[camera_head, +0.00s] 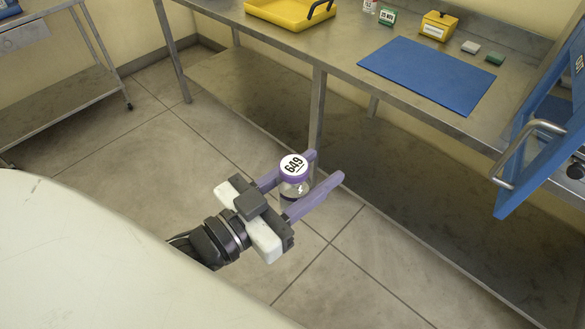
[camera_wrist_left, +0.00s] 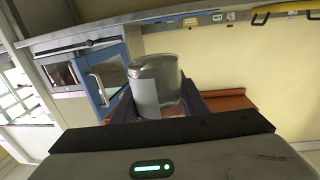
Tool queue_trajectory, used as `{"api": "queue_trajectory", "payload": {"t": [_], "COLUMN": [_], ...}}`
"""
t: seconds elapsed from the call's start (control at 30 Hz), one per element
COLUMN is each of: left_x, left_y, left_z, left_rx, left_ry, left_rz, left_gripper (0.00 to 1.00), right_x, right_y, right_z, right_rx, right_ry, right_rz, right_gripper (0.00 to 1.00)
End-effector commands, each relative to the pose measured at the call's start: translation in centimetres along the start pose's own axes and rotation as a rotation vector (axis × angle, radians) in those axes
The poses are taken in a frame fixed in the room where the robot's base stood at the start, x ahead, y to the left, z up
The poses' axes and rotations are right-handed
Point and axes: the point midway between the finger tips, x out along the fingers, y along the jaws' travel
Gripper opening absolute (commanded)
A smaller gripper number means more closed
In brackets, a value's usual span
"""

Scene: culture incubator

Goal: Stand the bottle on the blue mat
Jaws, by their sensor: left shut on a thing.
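My right gripper is not in view.
The steel bench (camera_head: 345,51) carries a yellow tray (camera_head: 290,14) at left, and a yellow box (camera_head: 439,26) and small green and white items behind the mat. An open blue door (camera_head: 545,135) with a metal handle (camera_head: 522,150) stands to the mat's right.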

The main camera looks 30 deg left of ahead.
Motion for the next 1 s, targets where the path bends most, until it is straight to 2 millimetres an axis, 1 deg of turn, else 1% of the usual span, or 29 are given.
{"api": "queue_trajectory", "payload": {"t": [0.2,0.5,0.7,0.8,0.9,1.0], "left_x": [2.0,4.4,5.5,6.0,6.4,6.7], "left_y": [2.6,5.7,7.2,7.6,8.5,9.0], "left_z": [-0.9,-1.9,-2.4,-2.5,-2.8,-3.0], "left_rx": [0.011,0.008,0.006,0.009,0.003,0.005], "left_ry": [0.005,0.005,0.006,0.001,0.007,0.006], "left_rz": [0.187,0.410,0.518,0.560,0.604,0.641], "left_gripper": [0.15,0.15,0.15,0.15,0.15,0.15], "right_x": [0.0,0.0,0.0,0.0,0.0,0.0], "right_y": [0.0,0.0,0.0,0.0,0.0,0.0], "right_z": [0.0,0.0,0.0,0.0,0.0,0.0], "right_rx": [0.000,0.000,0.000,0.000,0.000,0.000], "right_ry": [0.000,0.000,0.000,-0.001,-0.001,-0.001], "right_rz": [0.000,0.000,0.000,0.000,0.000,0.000], "right_gripper": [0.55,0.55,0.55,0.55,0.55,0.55]}}
